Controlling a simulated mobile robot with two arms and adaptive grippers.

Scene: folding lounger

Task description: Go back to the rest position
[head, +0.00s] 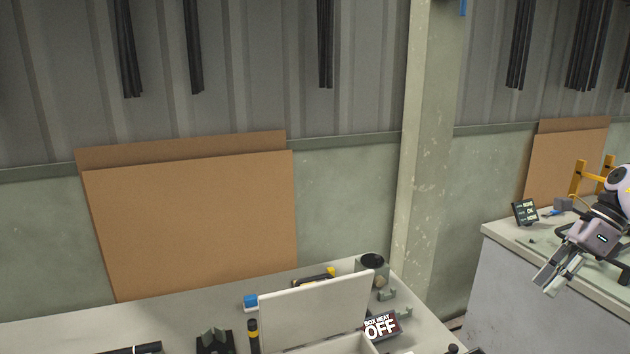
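My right gripper (551,279) is at the right edge of the head view, pointing down and to the left. My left gripper is not in view. No folding lounger is in view.
A small dark display (525,211) stands on the right-hand bench. Brown boards (195,220) lean on the wall behind.

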